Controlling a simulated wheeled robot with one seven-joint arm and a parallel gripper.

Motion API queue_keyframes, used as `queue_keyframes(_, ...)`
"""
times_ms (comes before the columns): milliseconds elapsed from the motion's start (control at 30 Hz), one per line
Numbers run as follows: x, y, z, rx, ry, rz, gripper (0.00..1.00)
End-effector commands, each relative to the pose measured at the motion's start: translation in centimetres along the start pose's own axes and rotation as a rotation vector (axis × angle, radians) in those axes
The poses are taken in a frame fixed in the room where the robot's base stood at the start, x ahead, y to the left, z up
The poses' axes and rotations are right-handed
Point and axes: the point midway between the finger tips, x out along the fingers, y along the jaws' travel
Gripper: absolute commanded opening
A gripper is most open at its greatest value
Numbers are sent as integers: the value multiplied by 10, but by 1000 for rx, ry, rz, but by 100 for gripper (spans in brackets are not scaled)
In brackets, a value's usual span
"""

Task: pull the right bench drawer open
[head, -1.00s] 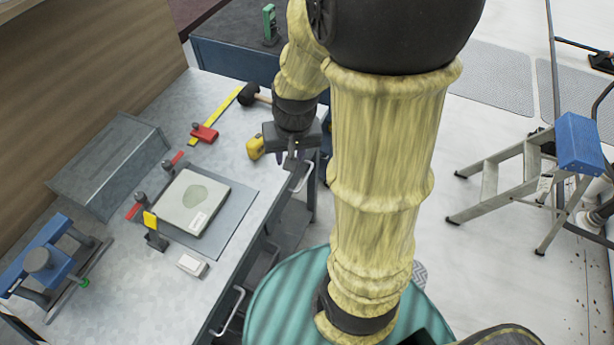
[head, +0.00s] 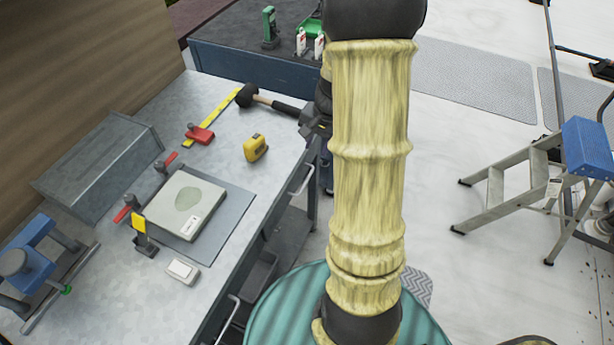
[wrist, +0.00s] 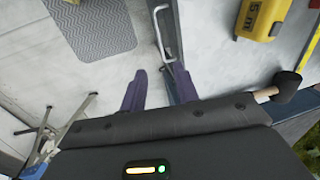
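The grey workbench (head: 262,185) has two bar handles along its front. The right drawer's handle (head: 300,181) is the farther one in the head view, and its drawer looks flush with the bench. In the wrist view a pale bar handle (wrist: 162,32) stands just beyond the fingers, beside the bench edge. My gripper (wrist: 158,88) is open and empty there, its two dark purple fingers apart, not around the handle. In the head view my arm hides most of the gripper, near the bench's far front corner.
A nearer drawer handle (head: 229,318) is lower on the bench front. A yellow tape measure (head: 256,148), black-headed mallet (head: 247,95) and scale (head: 186,205) lie on the bench. A step ladder (head: 535,190) stands on the right; floor before it is clear.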

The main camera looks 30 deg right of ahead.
Motion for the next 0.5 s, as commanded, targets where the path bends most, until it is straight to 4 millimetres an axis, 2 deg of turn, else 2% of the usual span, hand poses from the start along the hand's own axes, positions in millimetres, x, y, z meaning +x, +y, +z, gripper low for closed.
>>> queue_keyframes(500,92,1,1,1,-4,2,31)
